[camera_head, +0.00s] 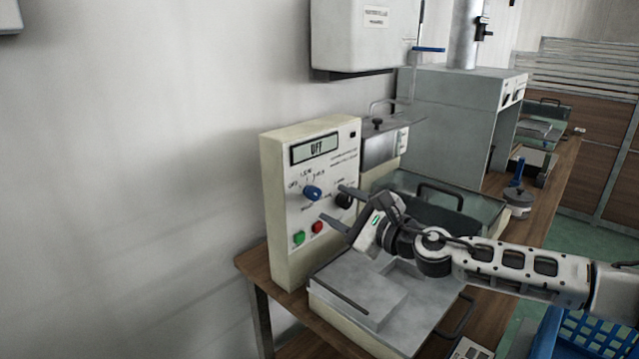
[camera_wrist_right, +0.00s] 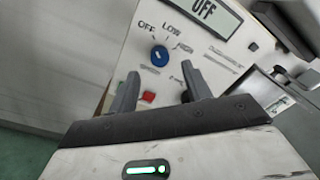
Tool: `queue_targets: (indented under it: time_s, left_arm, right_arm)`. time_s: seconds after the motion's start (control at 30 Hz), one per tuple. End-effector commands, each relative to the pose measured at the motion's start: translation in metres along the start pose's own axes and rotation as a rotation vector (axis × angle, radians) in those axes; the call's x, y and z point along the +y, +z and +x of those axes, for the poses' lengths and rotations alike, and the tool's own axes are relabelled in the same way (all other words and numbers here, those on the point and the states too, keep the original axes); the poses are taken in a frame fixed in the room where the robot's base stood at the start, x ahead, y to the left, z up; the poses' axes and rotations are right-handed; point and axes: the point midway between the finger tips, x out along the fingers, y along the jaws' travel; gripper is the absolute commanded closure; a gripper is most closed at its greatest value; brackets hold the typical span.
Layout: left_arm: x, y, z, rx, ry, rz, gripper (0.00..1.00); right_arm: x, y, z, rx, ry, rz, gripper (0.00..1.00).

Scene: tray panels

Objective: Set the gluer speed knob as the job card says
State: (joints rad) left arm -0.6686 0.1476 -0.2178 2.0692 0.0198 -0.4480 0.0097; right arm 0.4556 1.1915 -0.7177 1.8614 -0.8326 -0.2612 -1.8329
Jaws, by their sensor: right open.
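A cream control panel (camera_head: 279,190) stands upright on the bench, and its display (camera_head: 315,148) reads OFF. A blue knob (camera_head: 312,193) sits under the display, with OFF, LOW and HIGH marked around it. The blue knob (camera_wrist_right: 159,56) also shows in the right wrist view, where I cannot tell its pointer's exact direction. My left gripper is out of view.
A green button (camera_head: 299,238) and a red button (camera_head: 317,227) sit below the knobs. A grey metal tray (camera_head: 362,285) lies in front of the panel. A white box (camera_head: 362,35) hangs above. A blue crate (camera_head: 590,336) is at lower right.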

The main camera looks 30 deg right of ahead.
Motion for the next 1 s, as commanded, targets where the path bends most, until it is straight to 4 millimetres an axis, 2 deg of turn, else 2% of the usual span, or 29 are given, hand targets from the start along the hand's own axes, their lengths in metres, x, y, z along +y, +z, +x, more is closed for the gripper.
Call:
queue_targets:
  time_s: [0.03,0.1,0.3,0.47,0.7,0.73,0.8,0.9,1.0]
  left_arm:
    - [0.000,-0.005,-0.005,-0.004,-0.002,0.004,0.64]
    - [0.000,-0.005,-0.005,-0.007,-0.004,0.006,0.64]
    - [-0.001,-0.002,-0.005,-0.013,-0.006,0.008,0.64]
    - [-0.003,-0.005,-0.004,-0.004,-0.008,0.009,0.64]
    - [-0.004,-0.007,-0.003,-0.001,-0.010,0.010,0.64]
    - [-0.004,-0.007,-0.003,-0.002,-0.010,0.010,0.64]
    - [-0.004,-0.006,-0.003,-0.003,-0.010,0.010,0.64]
    - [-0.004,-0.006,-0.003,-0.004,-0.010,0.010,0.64]
    - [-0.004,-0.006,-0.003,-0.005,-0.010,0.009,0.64]
  right_arm:
    - [-0.003,0.007,0.012,-0.006,-0.001,0.004,0.51]
    - [-0.002,0.004,0.025,-0.004,-0.002,0.003,0.51]
    - [0.000,0.001,0.051,-0.001,0.000,0.000,0.51]
    - [0.000,0.001,0.059,-0.001,0.001,0.000,0.51]
    - [0.001,0.000,0.059,0.000,0.001,-0.001,0.51]
    - [0.001,0.000,0.059,0.000,0.001,-0.001,0.54]
    - [0.001,0.000,0.059,0.000,0.001,-0.001,0.73]
    - [0.001,0.000,0.059,0.000,0.001,-0.001,0.96]
    - [0.001,0.000,0.059,0.000,0.001,-0.001,0.96]
